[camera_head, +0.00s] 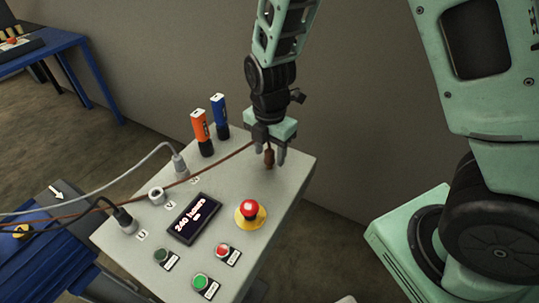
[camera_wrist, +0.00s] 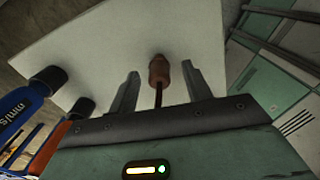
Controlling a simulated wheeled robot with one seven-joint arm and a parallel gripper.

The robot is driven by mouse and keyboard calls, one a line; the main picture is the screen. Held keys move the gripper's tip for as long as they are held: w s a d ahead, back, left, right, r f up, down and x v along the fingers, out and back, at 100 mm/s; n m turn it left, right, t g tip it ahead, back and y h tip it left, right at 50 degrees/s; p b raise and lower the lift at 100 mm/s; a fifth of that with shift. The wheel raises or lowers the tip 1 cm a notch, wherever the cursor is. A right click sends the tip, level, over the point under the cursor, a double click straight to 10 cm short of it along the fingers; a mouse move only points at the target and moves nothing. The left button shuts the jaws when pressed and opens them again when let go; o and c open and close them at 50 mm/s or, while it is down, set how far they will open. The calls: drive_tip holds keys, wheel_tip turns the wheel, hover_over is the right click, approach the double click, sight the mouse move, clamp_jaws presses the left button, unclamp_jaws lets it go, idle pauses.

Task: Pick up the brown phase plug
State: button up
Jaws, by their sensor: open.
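The brown phase plug (camera_head: 269,157) is over the far right part of the grey control box's top (camera_head: 278,190). In the wrist view the plug (camera_wrist: 158,72) lies between my two fingers, with its thin dark lead running back toward my gripper's body. My gripper (camera_head: 267,158) is open around the plug, pointing down; the wrist view shows gaps between the fingers (camera_wrist: 160,70) and the plug on both sides. I cannot tell whether the plug touches the box top. A brown cable (camera_head: 220,164) runs left from it across the box.
An orange tool (camera_head: 201,128) and a blue tool (camera_head: 219,112) stand left of my gripper. A grey plug (camera_head: 180,165), a white ring socket (camera_head: 157,195) and a black plug (camera_head: 124,220) line the left edge. A display (camera_head: 188,220), red emergency button (camera_head: 249,209) and smaller buttons sit nearer.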

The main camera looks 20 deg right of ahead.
sight(270, 151)
drive_tip(key=shift+f, duration=1.5)
drive_tip(key=c, duration=1.1)
drive_tip(key=shift+o, duration=0.2)
drive_tip(key=shift+r, duration=0.1)
wheel_tip(270, 151, up, 10)
drive_tip(key=shift+f+b, duration=0.1)
drive_tip(key=shift+b, duration=0.3)
